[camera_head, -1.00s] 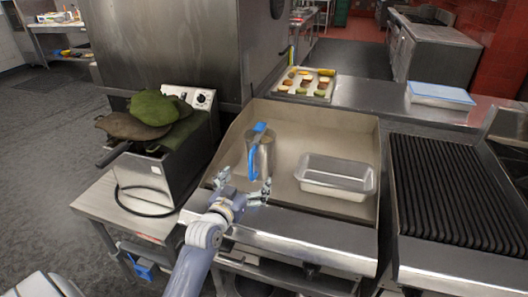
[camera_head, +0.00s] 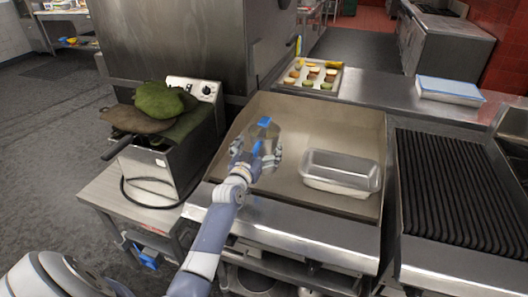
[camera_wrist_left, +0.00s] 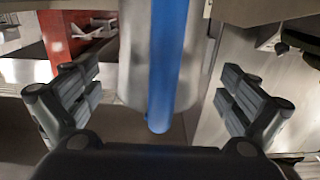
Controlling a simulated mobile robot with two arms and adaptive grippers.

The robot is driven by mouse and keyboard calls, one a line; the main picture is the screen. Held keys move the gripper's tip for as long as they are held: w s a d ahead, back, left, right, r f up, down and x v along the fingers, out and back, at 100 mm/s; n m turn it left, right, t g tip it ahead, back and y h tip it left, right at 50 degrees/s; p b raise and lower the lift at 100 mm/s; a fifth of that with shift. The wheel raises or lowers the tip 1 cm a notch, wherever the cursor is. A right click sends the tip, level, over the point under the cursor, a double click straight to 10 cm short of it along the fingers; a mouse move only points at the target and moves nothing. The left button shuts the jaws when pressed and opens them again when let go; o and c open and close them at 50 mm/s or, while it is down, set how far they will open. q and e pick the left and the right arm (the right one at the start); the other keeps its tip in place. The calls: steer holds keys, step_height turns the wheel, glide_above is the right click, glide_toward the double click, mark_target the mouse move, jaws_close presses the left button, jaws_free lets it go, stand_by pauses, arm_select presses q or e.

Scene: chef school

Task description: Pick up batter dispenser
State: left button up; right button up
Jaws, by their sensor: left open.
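The batter dispenser (camera_head: 264,132) is a metal vessel with a blue handle and stands on the flat griddle. In the left wrist view its steel body (camera_wrist_left: 133,60) and blue handle (camera_wrist_left: 168,65) fill the middle. My left gripper (camera_head: 257,160) is open, with one finger on each side of the dispenser. In the left wrist view the two fingers of my left gripper (camera_wrist_left: 160,95) stand apart from the handle, with visible gaps. The gripper hides the dispenser's lower part in the head view. My right gripper does not show.
A clear-sided rectangular pan (camera_head: 340,172) stands on the griddle (camera_head: 300,122) just right of the dispenser. A fryer (camera_head: 178,160) with green and brown cloth-like items is at left. A tray of pastries (camera_head: 312,78) lies behind, and a ribbed grill (camera_head: 460,190) is at right.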

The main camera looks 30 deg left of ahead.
arm_select(q)
steer(key=shift+x, duration=1.05)
steer(key=shift+w+f, duration=0.1)
steer(key=shift+w, duration=0.1)
steer(key=shift+s, duration=0.1)
steer(key=shift+c, duration=0.5)
steer(key=c, duration=1.8)
steer(key=shift+r, duration=0.3)
steer(key=shift+c, duration=1.3)
steer(key=shift+a+f, duration=0.1)
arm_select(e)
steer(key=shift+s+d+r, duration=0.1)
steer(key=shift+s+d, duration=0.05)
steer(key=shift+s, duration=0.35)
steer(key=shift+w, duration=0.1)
